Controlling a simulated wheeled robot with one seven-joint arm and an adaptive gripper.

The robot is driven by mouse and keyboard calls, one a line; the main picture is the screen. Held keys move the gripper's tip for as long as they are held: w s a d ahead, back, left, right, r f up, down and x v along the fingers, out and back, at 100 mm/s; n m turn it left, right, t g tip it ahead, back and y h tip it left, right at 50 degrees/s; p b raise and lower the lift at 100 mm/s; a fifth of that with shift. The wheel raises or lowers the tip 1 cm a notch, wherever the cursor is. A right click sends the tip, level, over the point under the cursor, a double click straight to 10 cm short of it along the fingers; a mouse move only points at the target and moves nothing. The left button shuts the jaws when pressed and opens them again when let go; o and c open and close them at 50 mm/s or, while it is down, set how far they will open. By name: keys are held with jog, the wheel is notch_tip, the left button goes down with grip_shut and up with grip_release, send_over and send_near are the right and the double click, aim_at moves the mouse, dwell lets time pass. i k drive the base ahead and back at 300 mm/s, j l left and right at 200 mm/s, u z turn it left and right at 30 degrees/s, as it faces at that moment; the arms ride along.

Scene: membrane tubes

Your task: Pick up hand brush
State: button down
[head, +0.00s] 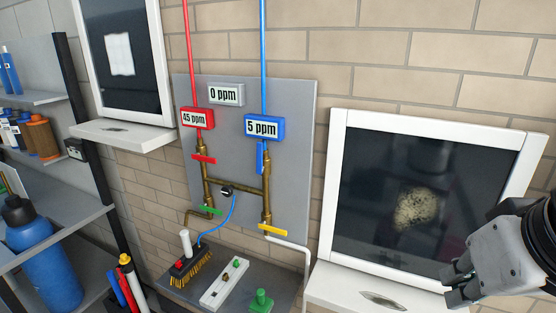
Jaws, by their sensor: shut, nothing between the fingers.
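The hand brush (191,268), with a dark body and yellow bristles, lies on a small grey shelf (255,272) below the pipe panel. My gripper (452,285) is at the lower right, shut and empty. It is in front of the right-hand white-framed screen, well to the right of the brush and apart from it.
A white block (225,283) with small knobs and a green piece (261,301) sit right of the brush. The grey panel (230,150) carries pipes and coloured valves above. A white-framed screen (400,210) is at right. A rack with a blue bottle (42,255) stands at left.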

aim_at(193, 256)
jog(key=i+j, duration=0.15)
jog(key=j, duration=0.25)
jog(key=i+j, duration=0.1)
jog(key=j, duration=0.25)
jog(key=i+j, duration=0.15)
jog(key=j, duration=0.25)
jog(key=i+j, duration=0.15)
jog(key=j, duration=0.25)
jog(key=i+j, duration=0.1)
jog(key=j, duration=0.25)
